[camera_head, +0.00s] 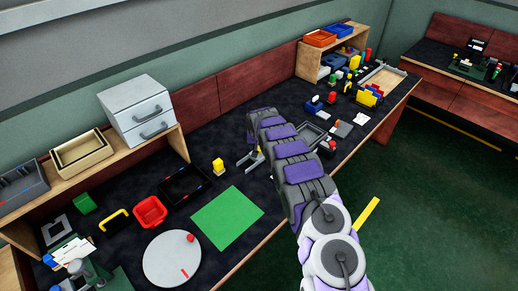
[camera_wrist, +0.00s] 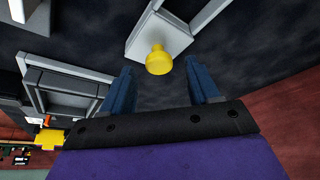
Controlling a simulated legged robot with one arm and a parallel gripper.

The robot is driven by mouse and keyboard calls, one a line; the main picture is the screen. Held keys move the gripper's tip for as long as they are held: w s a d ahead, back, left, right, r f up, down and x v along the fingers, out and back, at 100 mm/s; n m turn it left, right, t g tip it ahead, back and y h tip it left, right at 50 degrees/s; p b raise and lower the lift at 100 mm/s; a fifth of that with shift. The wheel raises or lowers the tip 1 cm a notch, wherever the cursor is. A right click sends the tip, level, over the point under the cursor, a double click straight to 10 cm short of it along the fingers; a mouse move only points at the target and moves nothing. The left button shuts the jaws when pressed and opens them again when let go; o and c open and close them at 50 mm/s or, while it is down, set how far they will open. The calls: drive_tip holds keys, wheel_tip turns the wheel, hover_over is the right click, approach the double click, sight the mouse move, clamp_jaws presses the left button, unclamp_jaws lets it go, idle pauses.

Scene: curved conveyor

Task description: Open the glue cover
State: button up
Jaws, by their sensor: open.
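A small yellow knob-like piece (camera_wrist: 158,60) shows in the wrist view, set against a pale grey block (camera_wrist: 142,36). I take the yellow piece to be the glue cover, but I cannot be sure. My gripper (camera_wrist: 157,72) is open, with its two blue fingers on either side of the yellow piece. I cannot tell whether they touch it. In the head view my gripper (camera_head: 251,156) is low over the dark bench, and my arm hides most of what is beneath it.
A red bin (camera_head: 150,212) and a white disc (camera_head: 172,258) are farther left. A grey tray (camera_head: 308,133) is to the right.

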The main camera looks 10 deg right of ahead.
drive_tip(key=shift+x, duration=0.95)
drive_tip(key=shift+c, duration=0.2)
clamp_jaws()
